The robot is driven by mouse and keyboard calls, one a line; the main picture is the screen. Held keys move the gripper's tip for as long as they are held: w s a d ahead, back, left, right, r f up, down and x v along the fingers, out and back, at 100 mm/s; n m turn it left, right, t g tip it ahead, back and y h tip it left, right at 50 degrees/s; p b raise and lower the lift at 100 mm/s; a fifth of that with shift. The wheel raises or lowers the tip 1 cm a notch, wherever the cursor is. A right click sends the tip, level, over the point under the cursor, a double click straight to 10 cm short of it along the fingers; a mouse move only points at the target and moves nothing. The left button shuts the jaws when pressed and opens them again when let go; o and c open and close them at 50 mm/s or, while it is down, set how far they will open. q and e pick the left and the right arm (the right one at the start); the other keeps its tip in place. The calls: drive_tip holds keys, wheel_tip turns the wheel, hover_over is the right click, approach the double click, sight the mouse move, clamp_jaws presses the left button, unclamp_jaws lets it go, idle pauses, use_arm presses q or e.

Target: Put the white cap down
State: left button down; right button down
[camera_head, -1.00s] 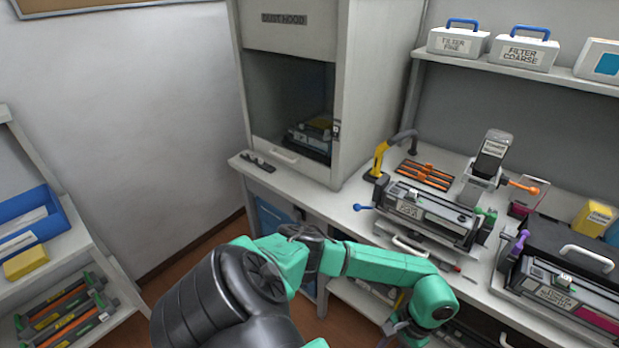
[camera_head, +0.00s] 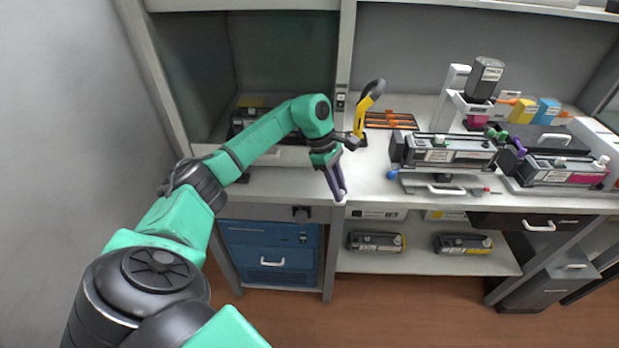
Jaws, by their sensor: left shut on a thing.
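My left gripper (camera_head: 338,190) points down over the front edge of the workbench, left of the clamped cartridge. Its purple-dark fingers are shut on a small pale thing at their tips, which appears to be the white cap (camera_head: 341,201). The cap is mostly hidden by the fingers, and I cannot tell whether it touches the bench. My right gripper is not in view.
The workbench (camera_head: 285,184) has a bare strip along its front. A yellow-handled nozzle (camera_head: 367,105) stands behind the gripper, with an orange rack (camera_head: 390,120) beyond. A toner cartridge (camera_head: 450,152) in a cradle lies right of it. The dust hood (camera_head: 240,60) is at left.

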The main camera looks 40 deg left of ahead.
use_arm(q)
drive_tip(key=w+a+r+n+t+y+b, duration=0.1)
drive_tip(key=a+r+n+t+y+b, duration=0.15)
drive_tip(key=a+r+n, duration=0.5)
drive_tip(key=w+a+r+n+t+y+b, duration=0.1)
drive_tip(key=a+r+n+y+b, duration=0.25)
drive_tip(key=r+n, duration=0.8)
drive_tip(key=shift+n, duration=0.8)
drive_tip(key=f, duration=0.7)
drive_tip(key=f+b, duration=0.1)
drive_tip(key=f, duration=0.6)
drive_tip(key=f+b, duration=0.1)
drive_tip(key=f, duration=0.5)
drive_tip(key=shift+s+d+f, duration=0.3)
drive_tip(key=shift+d+f, duration=0.05)
drive_tip(key=shift+f, duration=0.05)
drive_tip(key=c, duration=0.8)
unclamp_jaws()
drive_tip(key=shift+o, duration=0.2)
drive_tip(key=v, duration=1.2)
drive_tip(key=shift+d, duration=0.2)
